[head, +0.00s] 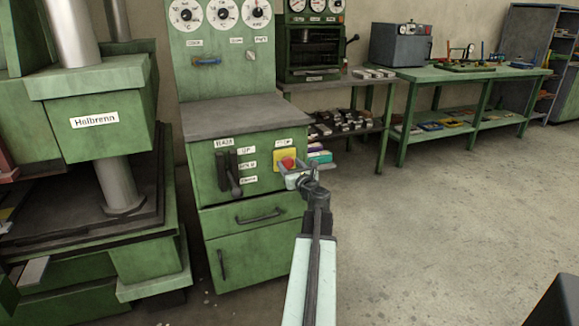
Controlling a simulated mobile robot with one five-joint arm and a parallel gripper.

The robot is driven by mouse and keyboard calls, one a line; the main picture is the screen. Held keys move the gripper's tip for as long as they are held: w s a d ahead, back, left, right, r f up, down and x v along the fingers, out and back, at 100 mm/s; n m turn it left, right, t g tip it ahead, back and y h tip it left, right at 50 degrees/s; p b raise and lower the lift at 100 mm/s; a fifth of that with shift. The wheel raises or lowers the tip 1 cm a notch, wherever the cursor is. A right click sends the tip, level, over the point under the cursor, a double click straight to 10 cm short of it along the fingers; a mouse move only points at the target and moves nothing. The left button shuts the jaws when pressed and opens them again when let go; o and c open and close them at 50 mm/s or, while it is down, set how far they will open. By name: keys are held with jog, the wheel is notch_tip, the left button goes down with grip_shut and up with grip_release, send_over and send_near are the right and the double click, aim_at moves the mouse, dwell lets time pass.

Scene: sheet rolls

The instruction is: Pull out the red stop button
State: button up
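The red stop button (288,162) sits on a yellow plate (279,155) on the front of the green control cabinet, under a small label. My gripper (294,174) is right at the button, just below and to its right in the head view. Its pale fingers overlap the lower part of the yellow plate. The red top of the button still shows. I cannot tell whether the fingers touch the button or how far apart they are. The arm comes up from the bottom middle.
A black lever (234,180) with labels is left of the button on the same cabinet (255,265). A green press (95,125) stands to the left. A green workbench (450,74) is at the back right. The floor (450,230) on the right is clear.

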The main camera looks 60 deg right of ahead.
grip_shut()
jog(key=shift+v, duration=0.95)
jog(key=shift+o, duration=2.4)
grip_release()
